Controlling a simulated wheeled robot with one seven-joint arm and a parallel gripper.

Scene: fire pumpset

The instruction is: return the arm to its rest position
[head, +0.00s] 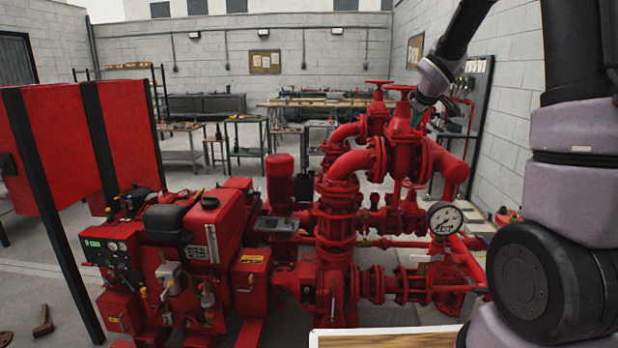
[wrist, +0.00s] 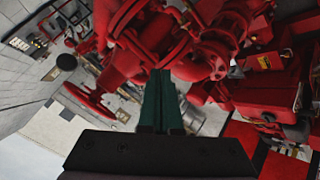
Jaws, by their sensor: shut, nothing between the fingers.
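My gripper (head: 416,116) is at the end of my arm, which reaches in from the upper right in the head view. It hangs in front of the upper part of the red pump set (head: 335,235), close to a red valve and its handwheel (head: 402,87). I cannot tell whether it touches them. In the wrist view the two dark green fingers (wrist: 160,92) lie side by side, shut and empty. Red pipes and flanges (wrist: 212,45) show beyond the fingertips, and a red handwheel (wrist: 92,101) is to their left.
A pressure gauge (head: 444,219) stands at the pump set's right. A red engine unit (head: 165,270) and red panels (head: 125,140) are at the left. Workbenches (head: 245,135) line the back. A board edge (head: 385,338) is at the bottom. Open floor shows at the left.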

